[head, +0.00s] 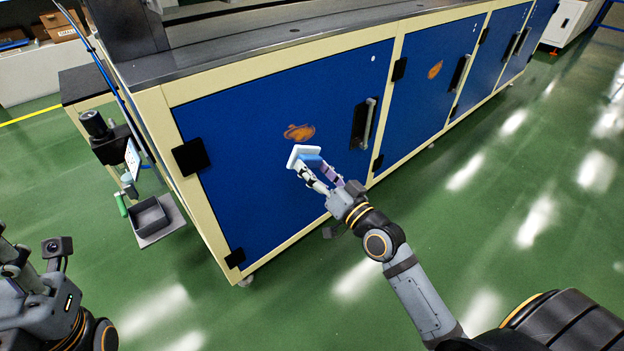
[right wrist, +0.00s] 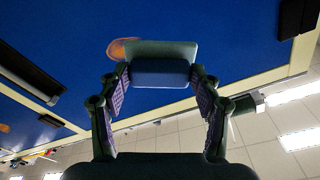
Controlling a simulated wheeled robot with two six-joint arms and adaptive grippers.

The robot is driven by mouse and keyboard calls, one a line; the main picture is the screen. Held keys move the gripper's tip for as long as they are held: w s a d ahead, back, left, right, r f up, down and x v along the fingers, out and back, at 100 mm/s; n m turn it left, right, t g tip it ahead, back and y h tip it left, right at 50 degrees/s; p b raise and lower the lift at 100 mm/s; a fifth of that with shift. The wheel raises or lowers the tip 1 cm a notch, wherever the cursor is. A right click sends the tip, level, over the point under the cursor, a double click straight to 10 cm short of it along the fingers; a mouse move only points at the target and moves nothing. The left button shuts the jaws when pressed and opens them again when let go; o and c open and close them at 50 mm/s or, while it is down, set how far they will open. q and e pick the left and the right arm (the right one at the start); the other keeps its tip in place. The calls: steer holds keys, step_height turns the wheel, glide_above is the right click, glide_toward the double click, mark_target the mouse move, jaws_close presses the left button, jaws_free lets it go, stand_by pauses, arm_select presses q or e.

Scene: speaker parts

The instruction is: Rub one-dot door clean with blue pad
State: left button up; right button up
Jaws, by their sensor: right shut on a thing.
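The one-dot door (head: 250,110) is the large blue nearest door, with one white dot near its upper right corner. An orange-brown smear (head: 299,132) is on it, left of the black handle (head: 364,124). My right gripper (head: 320,172) is shut on the blue pad (head: 311,160), which has a white plate on its door side. The pad is just below the smear; I cannot tell whether it touches the door. In the right wrist view the pad (right wrist: 162,70) sits between both fingers and partly covers the smear (right wrist: 120,48). My left gripper (head: 14,262) is at the left edge, its fingers unclear.
A second blue door (head: 425,90) to the right has its own orange smear (head: 435,70). A grey tray (head: 153,217) and a dark device (head: 95,124) hang at the cabinet's left end. Open green floor (head: 520,200) lies in front.

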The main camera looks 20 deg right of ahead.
steer(key=shift+f+b+x, duration=0.2)
steer(key=shift+b+x, duration=0.5)
steer(key=shift+x, duration=2.3)
steer(key=shift+w+a+b, duration=0.35)
steer(key=shift+w+a, duration=0.15)
steer(key=shift+w, duration=0.35)
